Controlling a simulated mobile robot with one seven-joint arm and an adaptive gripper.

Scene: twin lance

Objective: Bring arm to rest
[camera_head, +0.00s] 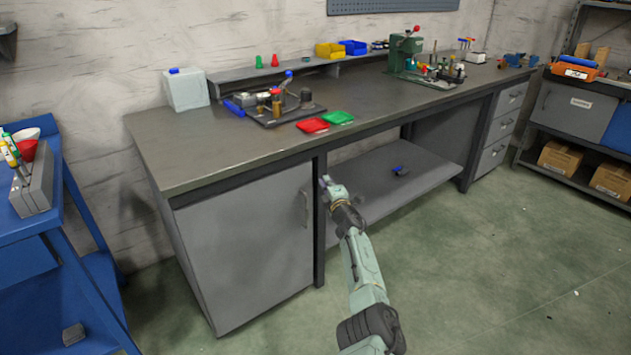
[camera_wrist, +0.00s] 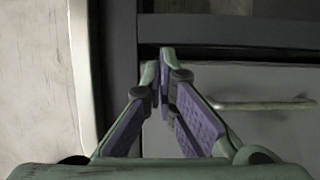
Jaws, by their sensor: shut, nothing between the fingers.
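My gripper (camera_head: 325,183) is at the end of my pale green arm, which reaches forward from the bottom of the head view. It is in front of the workbench, below the worktop edge and by the dark leg right of the grey cabinet door (camera_head: 245,245). In the wrist view my gripper (camera_wrist: 160,60) has its fingertips together, with nothing between them. A grey panel with a metal handle (camera_wrist: 262,105) shows behind the fingers. I cannot tell whether the fingertips touch anything.
The worktop (camera_head: 230,150) holds a tool fixture (camera_head: 275,108), a red tray (camera_head: 313,125), a green tray (camera_head: 339,117) and a green machine (camera_head: 405,52). A lower shelf (camera_head: 385,180) is behind my arm. A blue stand (camera_head: 85,290) is left; open floor (camera_head: 510,270) lies right.

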